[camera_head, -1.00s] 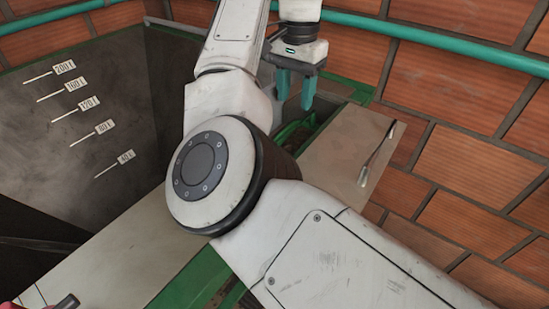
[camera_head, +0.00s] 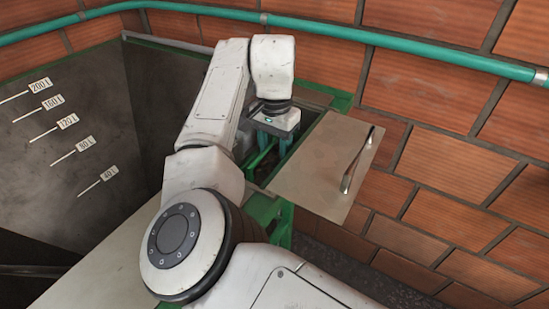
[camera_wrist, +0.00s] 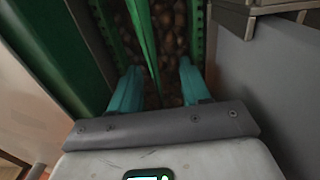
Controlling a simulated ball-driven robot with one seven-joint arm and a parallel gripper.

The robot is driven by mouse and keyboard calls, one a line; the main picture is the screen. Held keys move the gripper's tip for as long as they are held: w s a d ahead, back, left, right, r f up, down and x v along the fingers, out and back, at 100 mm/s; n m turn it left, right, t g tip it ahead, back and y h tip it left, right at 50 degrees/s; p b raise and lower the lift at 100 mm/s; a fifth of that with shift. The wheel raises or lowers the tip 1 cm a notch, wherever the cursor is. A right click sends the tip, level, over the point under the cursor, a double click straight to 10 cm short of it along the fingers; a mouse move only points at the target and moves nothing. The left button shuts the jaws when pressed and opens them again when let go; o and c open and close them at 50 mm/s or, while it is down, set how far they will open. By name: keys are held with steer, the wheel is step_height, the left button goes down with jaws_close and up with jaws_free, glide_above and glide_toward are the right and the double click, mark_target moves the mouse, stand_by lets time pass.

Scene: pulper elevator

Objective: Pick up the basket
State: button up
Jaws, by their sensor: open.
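The green basket (camera_wrist: 197,40) sits down in a narrow opening. In the wrist view its slotted green sides flank brown lumpy contents, and a thin green handle bar (camera_wrist: 143,35) runs over the middle. My gripper (camera_wrist: 157,85) is open, with one teal finger on each side of the bar's near end. I cannot tell whether either finger touches it. In the head view my gripper (camera_head: 273,140) points down into the opening, where a bit of the green basket (camera_head: 257,160) shows. Most of the basket is hidden by the arm and the opening's edges.
A flat metal lid (camera_head: 310,175) with a bar handle (camera_head: 357,160) lies just right of the opening. A dark tank wall with volume marks (camera_head: 68,121) stands at left. A brick wall (camera_head: 450,130) with a teal pipe (camera_head: 400,39) closes off the back and right.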

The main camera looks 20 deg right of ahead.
steer(key=shift+c, duration=0.2)
jaws_close()
stand_by(0.3)
